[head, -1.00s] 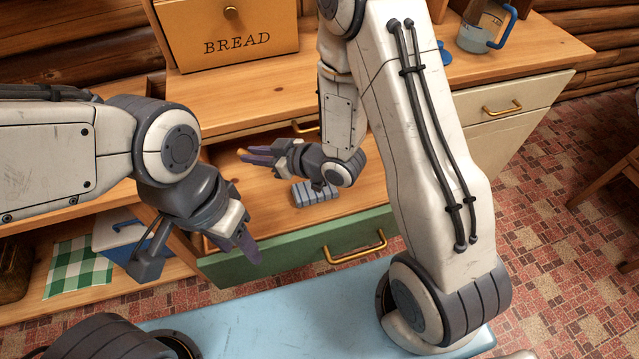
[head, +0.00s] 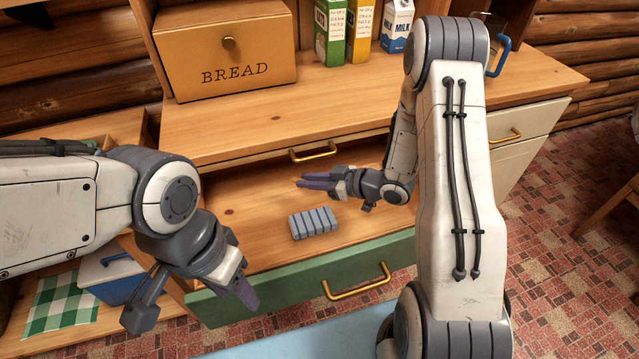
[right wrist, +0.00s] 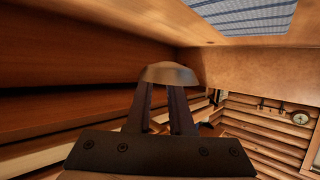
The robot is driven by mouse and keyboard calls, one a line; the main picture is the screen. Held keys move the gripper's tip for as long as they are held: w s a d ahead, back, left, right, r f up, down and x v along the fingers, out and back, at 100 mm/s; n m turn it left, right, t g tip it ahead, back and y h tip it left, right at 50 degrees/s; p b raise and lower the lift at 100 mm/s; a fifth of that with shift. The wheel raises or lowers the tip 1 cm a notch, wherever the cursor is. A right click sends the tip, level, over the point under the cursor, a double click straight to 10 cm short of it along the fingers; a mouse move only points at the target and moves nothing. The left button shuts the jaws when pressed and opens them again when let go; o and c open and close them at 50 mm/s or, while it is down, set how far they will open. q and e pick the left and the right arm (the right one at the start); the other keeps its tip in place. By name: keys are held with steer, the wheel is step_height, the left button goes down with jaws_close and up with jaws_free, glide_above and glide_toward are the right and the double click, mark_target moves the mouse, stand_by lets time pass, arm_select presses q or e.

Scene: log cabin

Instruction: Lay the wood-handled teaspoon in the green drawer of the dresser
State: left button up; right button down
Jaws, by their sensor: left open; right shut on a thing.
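The dresser's green drawer (head: 300,285) is pulled open, its bare wooden inside showing behind the green front. My right gripper (head: 318,182) reaches over the drawer's inside, pointing left. It is shut on the teaspoon, of which only a small orange-brown bit shows at the fingertips in the head view. In the right wrist view a brownish rounded piece of the teaspoon (right wrist: 168,73) sits across the fingertips; the rest is hidden. My left gripper (head: 248,292) is open and empty, in front of the green drawer front's left part.
An upper drawer with a brass handle (head: 312,151) is above. A bread box (head: 228,60) and cartons (head: 360,30) stand on the dresser top. The drawer's left inside looks clear.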

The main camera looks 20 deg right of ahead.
steer(key=d, duration=0.1)
steer(key=w+d, duration=0.1)
steer(key=d, duration=0.1)
steer(key=shift+d, duration=0.1)
steer(key=shift+f, duration=1.75)
steer(key=shift+b, duration=0.3)
steer(key=shift+f+b, duration=0.3)
steer(key=shift+f, duration=0.25)
steer(key=shift+f, duration=0.1)
steer(key=c, duration=0.8)
jaws_free()
